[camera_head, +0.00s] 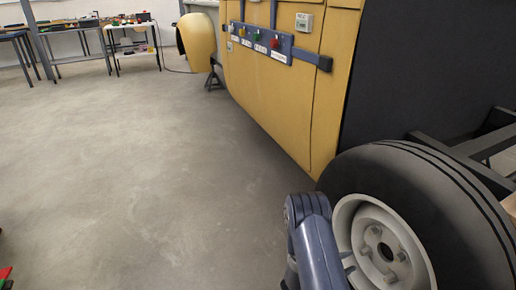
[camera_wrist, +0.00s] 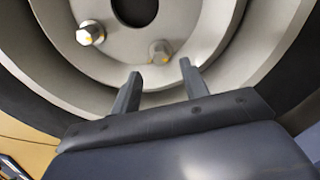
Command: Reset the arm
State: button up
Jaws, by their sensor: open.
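My gripper (camera_wrist: 158,84) shows in the wrist view with its two fingers apart and nothing between them. The fingers point at a light grey wheel rim (camera_wrist: 203,52), just below a bolt (camera_wrist: 160,52) with a yellowish mark. Whether the fingertips touch the rim cannot be told. A second bolt (camera_wrist: 90,33) sits to the upper left. In the head view my arm (camera_head: 318,240) reaches in front of the wheel (camera_head: 430,185), at the left side of its rim.
The wheel belongs to a yellow vehicle body (camera_head: 285,100) with a blue panel (camera_head: 262,42) of coloured buttons. A yellow part on a stand (camera_head: 197,40) is farther back. Tables (camera_head: 130,27) with items stand at the back left. The grey floor (camera_head: 130,160) is mostly clear on the left.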

aim_at(363, 255)
jog(key=b+x, duration=0.1)
jog(key=x, duration=0.6)
